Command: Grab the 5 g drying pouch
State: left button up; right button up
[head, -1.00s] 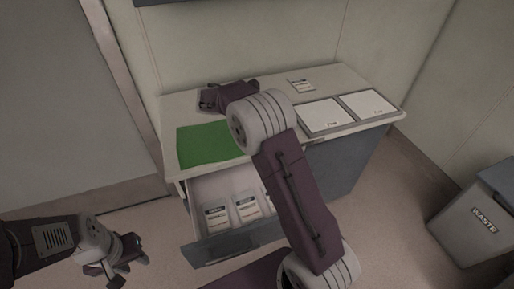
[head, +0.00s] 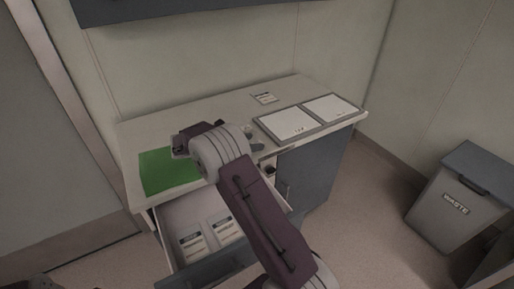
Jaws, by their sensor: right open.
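Two white pouches with dark label bands lie side by side in the open drawer (head: 177,213), a left one (head: 192,243) and a right one (head: 225,230). Another small white packet (head: 264,97) lies at the back of the countertop. The print is too small to tell which is the 5 g one. My right gripper (head: 179,147) is open above the countertop, by the upper right part of the green mat (head: 160,174), apart from the pouches. My right forearm hides the drawer's right side. My left gripper is out of view; only a dark bit of that arm shows at bottom left.
Two framed white panels (head: 290,122) (head: 331,107) lie on the countertop's right. Small greenish items (head: 251,136) sit beside my right wrist, partly hidden. A grey waste bin (head: 455,203) stands on the floor at right. An overhead cabinet (head: 170,8) hangs above.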

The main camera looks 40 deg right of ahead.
aim_at(258, 142)
jog(key=x, duration=0.3)
jog(key=shift+d+f, duration=0.2)
jog(key=shift+f, duration=0.05)
jog(key=shift+r, duration=0.1)
grip_shut()
jog(key=shift+a, duration=0.1)
jog(key=shift+r, duration=0.4)
jog(key=r, duration=0.2)
jog(key=r+p, duration=0.1)
jog(key=r, duration=0.1)
jog(key=shift+s+d, duration=0.2)
jog(key=shift+d, duration=0.15)
jog(key=s+d+r+p, duration=0.1)
jog(key=s+d+r, duration=0.5)
jog(key=d, duration=0.2)
jog(key=shift+s+d, duration=0.3)
jog(key=shift+d, duration=0.05)
